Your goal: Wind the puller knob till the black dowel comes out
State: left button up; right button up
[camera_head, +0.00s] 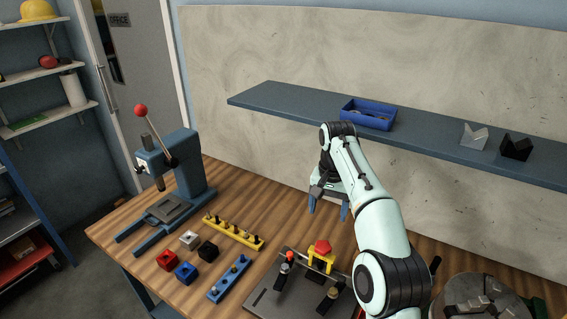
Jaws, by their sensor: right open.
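The puller is a small yellow frame (318,263) with a red knob (323,247) on top. It stands on a dark grey fixture plate (262,300) at the front of the wooden bench. My right gripper (328,209) is open and empty, fingers pointing down. In the picture it is above the knob and apart from it. I cannot make out the black dowel under the puller. My left gripper is not in view.
Clamp-like parts (326,299) stand on the plate. To its left are a blue pin strip (229,280), a yellow pin strip (234,233), several coloured blocks (186,272) and a blue press (188,175). A shelf (270,100) with a blue tray (367,114) hangs behind.

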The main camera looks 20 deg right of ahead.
aim_at(323, 249)
jog(key=k+j, duration=1.2)
jog(key=k, duration=0.05)
